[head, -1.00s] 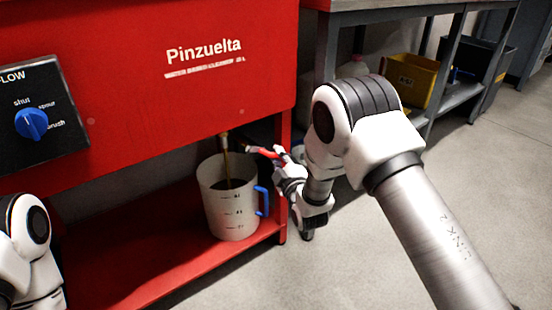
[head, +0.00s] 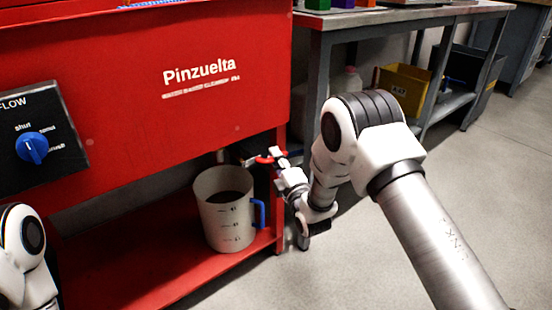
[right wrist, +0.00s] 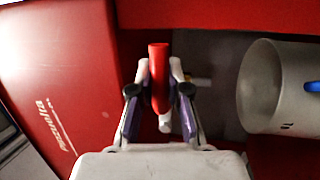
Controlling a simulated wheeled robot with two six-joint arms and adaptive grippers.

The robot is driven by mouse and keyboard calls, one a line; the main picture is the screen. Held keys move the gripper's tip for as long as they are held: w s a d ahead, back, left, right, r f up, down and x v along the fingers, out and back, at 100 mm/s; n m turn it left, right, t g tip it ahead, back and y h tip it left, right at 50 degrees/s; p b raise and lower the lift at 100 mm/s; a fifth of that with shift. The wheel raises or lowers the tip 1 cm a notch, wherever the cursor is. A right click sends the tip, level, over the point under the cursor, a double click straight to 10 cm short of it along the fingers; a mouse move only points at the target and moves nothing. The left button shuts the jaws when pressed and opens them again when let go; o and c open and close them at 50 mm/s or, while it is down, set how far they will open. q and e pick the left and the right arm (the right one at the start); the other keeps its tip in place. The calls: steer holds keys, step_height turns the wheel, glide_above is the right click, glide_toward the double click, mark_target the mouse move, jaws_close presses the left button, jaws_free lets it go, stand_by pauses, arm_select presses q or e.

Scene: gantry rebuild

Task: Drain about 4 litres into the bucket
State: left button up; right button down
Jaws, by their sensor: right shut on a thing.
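The pale measuring bucket (head: 228,228) stands upright on the red lower shelf, its blue handle (head: 260,213) to the right. Dark liquid (head: 226,197) shows inside; its exact level against the marks cannot be read. No stream falls into it. My right gripper (head: 275,160) is just right of and above the bucket, shut on the red valve handle (head: 266,158) under the red tank. In the right wrist view, the fingers (right wrist: 158,85) flank the red handle (right wrist: 158,75), with the bucket (right wrist: 285,90) to the right. My left gripper is out of view.
The red tank (head: 150,110) fills the left, above the shelf (head: 130,262). A flow panel with a blue knob (head: 32,148) is on its front. A grey bench (head: 400,16) stands behind, with a yellow bin (head: 405,88) below. Floor at right is clear.

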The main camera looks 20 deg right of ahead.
steer(key=shift+r, duration=0.1)
steer(key=c, duration=1.1)
jaws_free()
steer(key=v, duration=1.2)
